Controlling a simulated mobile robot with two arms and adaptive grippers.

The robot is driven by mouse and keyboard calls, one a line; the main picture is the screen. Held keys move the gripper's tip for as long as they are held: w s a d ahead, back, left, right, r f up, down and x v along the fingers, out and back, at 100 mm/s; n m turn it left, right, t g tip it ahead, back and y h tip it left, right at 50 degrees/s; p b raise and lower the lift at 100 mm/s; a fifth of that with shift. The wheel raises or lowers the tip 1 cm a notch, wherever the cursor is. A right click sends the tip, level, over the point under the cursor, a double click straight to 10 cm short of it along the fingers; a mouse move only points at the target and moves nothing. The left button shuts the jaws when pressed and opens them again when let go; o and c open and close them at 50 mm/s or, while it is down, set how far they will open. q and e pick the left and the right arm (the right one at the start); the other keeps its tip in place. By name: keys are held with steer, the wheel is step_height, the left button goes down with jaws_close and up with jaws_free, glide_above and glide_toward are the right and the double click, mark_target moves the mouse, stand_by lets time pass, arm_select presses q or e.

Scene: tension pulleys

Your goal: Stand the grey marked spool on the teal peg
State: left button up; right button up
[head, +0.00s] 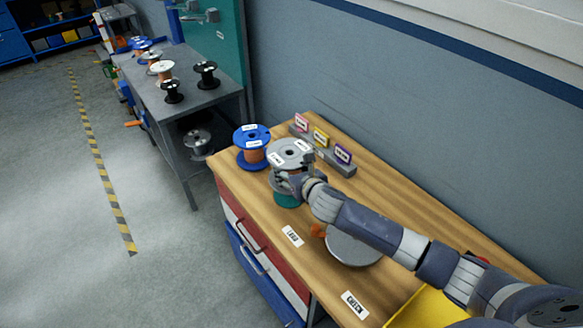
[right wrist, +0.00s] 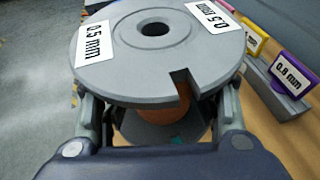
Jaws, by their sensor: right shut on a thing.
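The grey marked spool (head: 290,151) has a grey top flange with white labels and a notch in its rim. In the right wrist view the spool (right wrist: 155,68) shows labels reading 0.5 mm and copper-coloured winding under the flange. My right gripper (head: 291,182) is shut on it, with fingers at either side below the top flange. The teal peg's visible part (head: 286,201) lies directly below the spool in the head view. A little teal also shows at the spool's lower flange. Whether the spool is seated or held above cannot be told. My left gripper is out of view.
A blue spool (head: 252,155) stands close left of the grey one. A grey rack with pink, yellow and purple cards (head: 343,154) stands behind. A grey round plate (head: 352,250) lies on the wooden bench (head: 410,205). Several spools stand on a grey table (head: 205,98).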

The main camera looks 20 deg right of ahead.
steer(key=shift+r+p, duration=0.25)
steer(key=shift+p, duration=0.05)
stand_by(0.4)
steer(key=shift+f, duration=0.3)
steer(key=shift+f+b, duration=0.75)
steer(key=shift+f, duration=0.55)
steer(key=shift+p, duration=0.3)
steer(key=shift+f, duration=0.1)
stand_by(0.5)
steer(key=shift+f+b, duration=0.9)
steer(key=shift+f, duration=0.5)
steer(key=shift+f, duration=0.15)
stand_by(0.5)
